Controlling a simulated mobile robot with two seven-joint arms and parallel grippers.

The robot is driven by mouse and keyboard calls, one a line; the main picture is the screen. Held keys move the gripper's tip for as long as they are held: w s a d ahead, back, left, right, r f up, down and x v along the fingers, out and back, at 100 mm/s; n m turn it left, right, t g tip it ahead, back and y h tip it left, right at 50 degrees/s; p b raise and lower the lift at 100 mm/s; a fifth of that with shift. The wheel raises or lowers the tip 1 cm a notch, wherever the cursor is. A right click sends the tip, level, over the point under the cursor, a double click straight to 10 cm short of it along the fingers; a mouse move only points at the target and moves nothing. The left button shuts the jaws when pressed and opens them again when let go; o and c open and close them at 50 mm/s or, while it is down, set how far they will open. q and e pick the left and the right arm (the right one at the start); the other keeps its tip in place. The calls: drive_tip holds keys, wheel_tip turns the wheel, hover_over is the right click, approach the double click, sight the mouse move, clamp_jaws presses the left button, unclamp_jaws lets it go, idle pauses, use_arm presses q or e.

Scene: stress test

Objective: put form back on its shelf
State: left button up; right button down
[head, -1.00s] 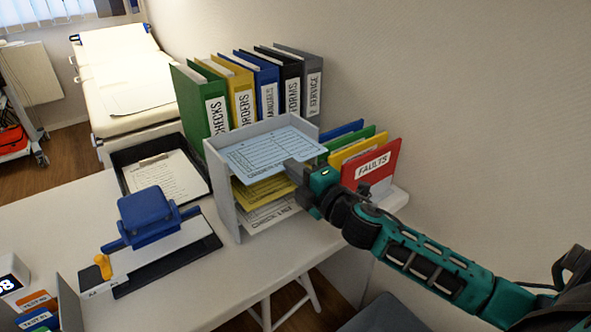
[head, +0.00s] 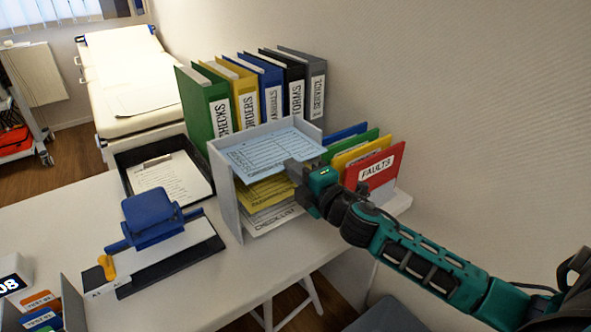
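The light-blue printed form (head: 262,152) lies nearly flat at the top level of the grey letter-tray shelf (head: 226,192). My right gripper (head: 291,167) is at the form's front right edge, its fingers overlapping the sheet, and looks shut on it. The gap between the fingers is too small to see clearly. Below the form, yellow sheets (head: 262,190) and a white check list (head: 272,218) lie on the lower levels. My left gripper is not in view.
Binders (head: 256,95) stand behind the shelf. Coloured folders, with a red FAULTS one (head: 375,170) in front, stand close to my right gripper. A black tray with a clipboard (head: 172,180) and a blue hole punch (head: 150,218) are left.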

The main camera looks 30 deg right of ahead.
drive_tip(key=c, duration=1.8)
unclamp_jaws()
drive_tip(key=o, duration=0.5)
drive_tip(key=s, duration=0.4)
drive_tip(key=s+b, duration=0.1)
drive_tip(key=s, duration=0.3)
drive_tip(key=s+d, duration=0.1)
drive_tip(key=s, duration=0.4)
drive_tip(key=s+a+f+m+g, duration=0.2)
drive_tip(key=s+a+f+m, duration=0.1)
drive_tip(key=f, duration=0.5)
drive_tip(key=s+a+f+m+g, duration=0.2)
drive_tip(key=s+a+f+m, duration=0.1)
drive_tip(key=a+f+m, duration=0.2)
drive_tip(key=s+a+f+m+g, duration=0.2)
drive_tip(key=a+f+m, duration=0.3)
drive_tip(key=f+m, duration=0.3)
drive_tip(key=shift+s+f+g+y, duration=0.2)
drive_tip(key=shift+f+g, duration=0.1)
drive_tip(key=shift+f, duration=0.45)
drive_tip(key=shift+s+f+g+y, duration=0.2)
drive_tip(key=shift+f+g, duration=0.1)
drive_tip(key=shift+f, duration=0.4)
